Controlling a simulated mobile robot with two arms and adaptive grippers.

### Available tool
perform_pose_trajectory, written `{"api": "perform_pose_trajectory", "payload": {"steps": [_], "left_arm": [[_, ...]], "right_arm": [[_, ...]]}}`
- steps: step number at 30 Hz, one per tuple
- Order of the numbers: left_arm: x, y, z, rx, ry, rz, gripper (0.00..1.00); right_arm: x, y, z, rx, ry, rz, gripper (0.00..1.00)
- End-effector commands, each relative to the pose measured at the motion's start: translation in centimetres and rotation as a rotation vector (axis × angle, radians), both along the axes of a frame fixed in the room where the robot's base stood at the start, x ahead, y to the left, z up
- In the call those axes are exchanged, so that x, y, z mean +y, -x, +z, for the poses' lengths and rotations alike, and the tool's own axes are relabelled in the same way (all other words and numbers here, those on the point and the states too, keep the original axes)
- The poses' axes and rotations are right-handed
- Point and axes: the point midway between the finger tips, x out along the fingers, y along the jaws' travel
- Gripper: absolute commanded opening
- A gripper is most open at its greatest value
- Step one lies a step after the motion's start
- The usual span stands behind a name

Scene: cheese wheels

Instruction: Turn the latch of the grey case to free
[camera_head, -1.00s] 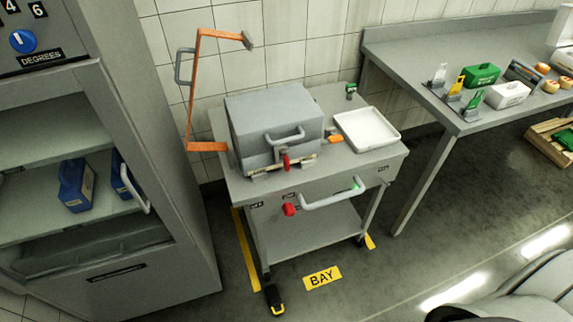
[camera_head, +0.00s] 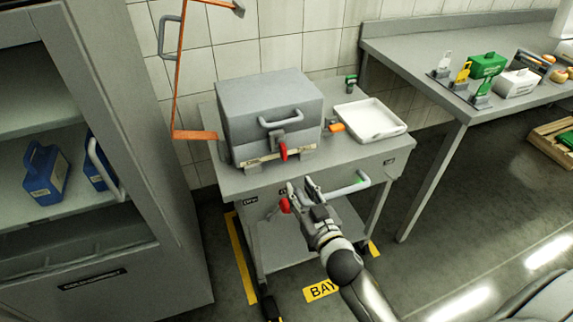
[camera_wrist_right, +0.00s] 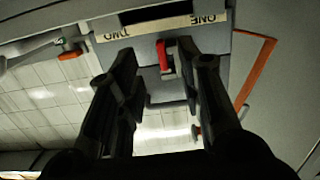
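The grey case (camera_head: 268,105) stands on the grey cart (camera_head: 228,180), with a grey handle on its front. Its red latch (camera_head: 284,151) hangs below the handle, over a pale label strip. My right gripper (camera_head: 302,184) is below and in front of the case, near the cart's front edge. In the right wrist view the red latch (camera_wrist_right: 164,56) shows beyond and between the two fingers (camera_wrist_right: 160,80), which are apart with nothing between them. The fingers do not appear to touch it. My left gripper is not in view.
A white tray (camera_head: 399,128) and an orange item (camera_head: 337,127) are on the cart, right of the case. The cart front has a pale bar handle (camera_head: 347,189) and a red knob (camera_head: 285,205) close to my right gripper. An orange frame (camera_head: 178,80) rises at the left.

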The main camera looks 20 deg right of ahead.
Motion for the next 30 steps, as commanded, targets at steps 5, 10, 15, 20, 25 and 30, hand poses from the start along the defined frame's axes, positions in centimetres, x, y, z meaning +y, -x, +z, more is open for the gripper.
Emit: {"api": "perform_pose_trajectory", "payload": {"steps": [5, 10, 15, 20, 25, 30], "left_arm": [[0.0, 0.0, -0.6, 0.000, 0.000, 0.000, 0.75], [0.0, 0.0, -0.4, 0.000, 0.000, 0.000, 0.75], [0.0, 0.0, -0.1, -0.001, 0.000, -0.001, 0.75], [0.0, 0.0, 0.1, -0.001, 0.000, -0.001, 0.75], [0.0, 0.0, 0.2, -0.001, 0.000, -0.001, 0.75], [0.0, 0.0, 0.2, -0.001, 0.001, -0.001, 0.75]], "right_arm": [[-0.1, -0.2, 2.9, -0.069, -0.006, -0.003, 0.34], [-0.1, -1.4, 3.2, -0.073, -0.004, -0.003, 0.34], [-0.2, -3.9, 3.2, -0.073, -0.004, -0.003, 0.34], [-0.1, -6.6, 3.1, -0.071, -0.004, -0.003, 0.34], [-0.1, -9.0, 3.1, -0.071, -0.005, -0.003, 0.34], [-0.1, -10.4, 3.0, -0.070, -0.006, -0.003, 0.34]]}}
